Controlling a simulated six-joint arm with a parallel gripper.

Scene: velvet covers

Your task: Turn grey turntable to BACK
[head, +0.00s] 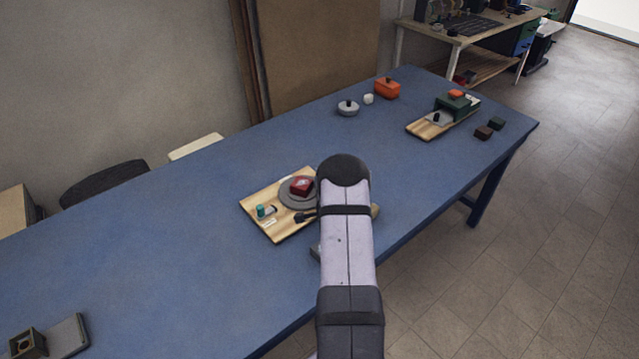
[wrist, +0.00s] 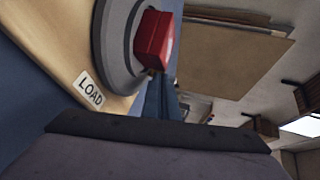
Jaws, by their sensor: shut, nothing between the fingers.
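The grey turntable (head: 286,200) is a round disc on a light wooden board (head: 280,234). A red block (head: 301,186) sits on top of it. In the wrist view, the turntable (wrist: 112,45) is at upper left with the red block (wrist: 154,38) at its right edge. A white label reading LOAD (wrist: 89,91) is on the board beside the disc. My gripper (wrist: 160,92) is shut and empty, its fingers close to the turntable's rim by the red block; I cannot tell whether they touch. In the head view my arm hides the right part of the board.
A teal-topped small item (head: 263,211) stands on the board's left. Farther back are a grey lidded pot (head: 348,108), an orange box (head: 387,88) and another wooden board (head: 420,128) carrying a green box. A grey plate (head: 68,338) lies front left. The blue table (head: 170,250) is clear between.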

